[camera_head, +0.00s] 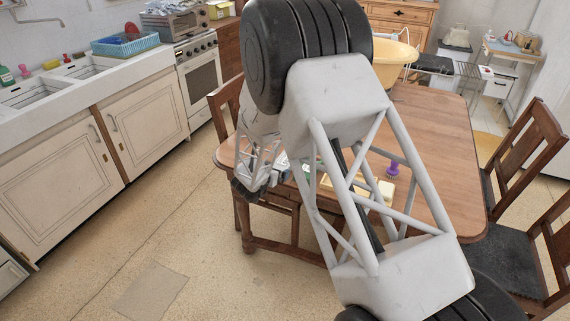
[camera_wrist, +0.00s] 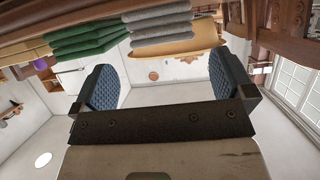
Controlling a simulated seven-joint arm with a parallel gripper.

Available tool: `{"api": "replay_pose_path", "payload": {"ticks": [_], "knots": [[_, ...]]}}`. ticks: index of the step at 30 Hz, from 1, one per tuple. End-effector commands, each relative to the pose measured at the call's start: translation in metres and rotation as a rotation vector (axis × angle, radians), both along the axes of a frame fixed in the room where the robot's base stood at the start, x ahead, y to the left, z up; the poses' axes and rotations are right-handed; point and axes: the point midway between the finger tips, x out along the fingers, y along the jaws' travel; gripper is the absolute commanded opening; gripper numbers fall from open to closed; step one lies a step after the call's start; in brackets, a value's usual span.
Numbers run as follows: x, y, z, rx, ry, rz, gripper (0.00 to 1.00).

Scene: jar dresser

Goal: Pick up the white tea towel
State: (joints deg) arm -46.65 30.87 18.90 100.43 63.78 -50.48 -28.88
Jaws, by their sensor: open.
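My gripper (camera_wrist: 161,82) is open in the wrist view, with its two blue-padded fingers apart and nothing between them. Beyond the fingers, at the top of the wrist view, is a stack of folded light-grey or whitish cloths (camera_wrist: 160,24). A stack of folded green cloths (camera_wrist: 88,36) is beside it on the left. I cannot tell whether a pale cloth there is the white tea towel. In the head view my gripper (camera_head: 246,190) is near the left edge of the wooden table (camera_head: 440,130); my arm hides much of the table top.
A yellow basin (camera_head: 397,62) stands at the table's back. A purple-handled item (camera_head: 393,169) and pale yellow blocks (camera_head: 385,190) lie on the table. Wooden chairs (camera_head: 525,150) stand at the right. A counter with sinks (camera_head: 80,75) runs along the left; open floor lies between.

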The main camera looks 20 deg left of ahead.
Motion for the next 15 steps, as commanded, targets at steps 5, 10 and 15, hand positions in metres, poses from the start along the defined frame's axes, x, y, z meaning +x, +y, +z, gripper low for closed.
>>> {"api": "replay_pose_path", "payload": {"ticks": [5, 10, 15], "knots": [[0.012, 0.000, -0.005, 0.000, 0.000, 0.001, 1.00], [0.015, 0.000, -0.006, 0.000, 0.000, 0.001, 1.00], [0.015, 0.000, -0.006, 0.000, 0.000, 0.001, 1.00]]}}
